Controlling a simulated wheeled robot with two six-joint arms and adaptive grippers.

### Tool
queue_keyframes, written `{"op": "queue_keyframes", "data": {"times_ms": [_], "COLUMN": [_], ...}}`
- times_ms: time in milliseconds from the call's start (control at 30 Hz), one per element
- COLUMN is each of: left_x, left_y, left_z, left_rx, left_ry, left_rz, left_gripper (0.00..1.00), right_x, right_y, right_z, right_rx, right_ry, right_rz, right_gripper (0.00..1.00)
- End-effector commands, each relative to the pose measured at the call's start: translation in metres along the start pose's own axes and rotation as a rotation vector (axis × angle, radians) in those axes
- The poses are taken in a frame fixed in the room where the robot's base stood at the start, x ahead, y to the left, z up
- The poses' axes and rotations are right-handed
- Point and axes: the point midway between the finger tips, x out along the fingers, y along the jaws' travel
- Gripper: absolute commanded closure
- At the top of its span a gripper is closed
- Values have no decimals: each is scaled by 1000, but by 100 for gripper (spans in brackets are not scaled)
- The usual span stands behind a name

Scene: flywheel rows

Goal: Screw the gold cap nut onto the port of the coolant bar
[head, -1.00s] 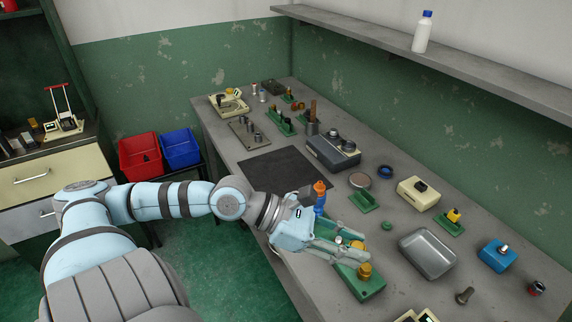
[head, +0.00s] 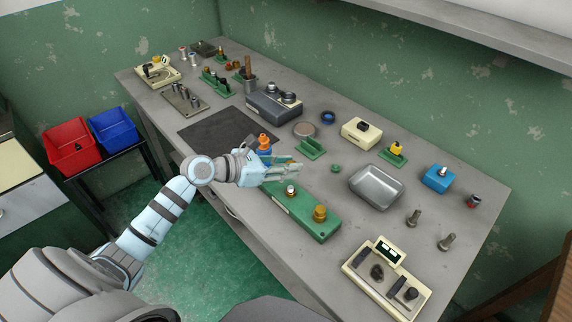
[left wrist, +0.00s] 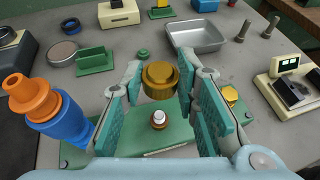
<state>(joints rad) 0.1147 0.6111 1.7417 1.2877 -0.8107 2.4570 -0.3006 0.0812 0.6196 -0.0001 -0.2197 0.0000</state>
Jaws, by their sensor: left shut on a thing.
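The gold cap nut (left wrist: 160,80) sits between the fingertips of my left gripper (left wrist: 160,77), which is shut on it. In the head view the left gripper (head: 294,167) is over the coolant bar, and I cannot make out the nut there. The coolant bar (head: 300,209) is a long green block near the table's front edge. Its port (head: 291,190) has a pale tip; in the left wrist view the port (left wrist: 158,120) shows bare below the nut, apart from it. Another gold cap (head: 320,213) sits toward the bar's near end. My right gripper is not in view.
An orange and blue bottle (head: 264,146) stands close beside the left gripper. A green slotted holder (head: 311,148), a small green piece (head: 336,168) and a metal tray (head: 376,186) lie behind the bar. Bolts (head: 413,218) and a cream device (head: 386,278) are to the right.

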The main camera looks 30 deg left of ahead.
Motion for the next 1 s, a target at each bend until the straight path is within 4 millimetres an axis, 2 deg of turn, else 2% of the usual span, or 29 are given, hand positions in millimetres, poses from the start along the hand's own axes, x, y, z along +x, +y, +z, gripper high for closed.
{"op": "queue_keyframes", "data": {"times_ms": [133, 400, 600, 1000], "left_x": [0, 15, 22, 22], "left_y": [1, 1, 1, 1], "left_z": [0, -36, -51, -53], "left_rx": [2, 3, 4, 4], "left_ry": [4, 5, 4, 4], "left_rz": [-24, -24, -23, -23], "left_gripper": [100, 100, 100, 100], "right_x": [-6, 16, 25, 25], "right_y": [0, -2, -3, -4], "right_z": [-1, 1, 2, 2], "right_rx": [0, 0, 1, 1], "right_ry": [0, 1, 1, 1], "right_rz": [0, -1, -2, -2], "right_gripper": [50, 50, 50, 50]}}
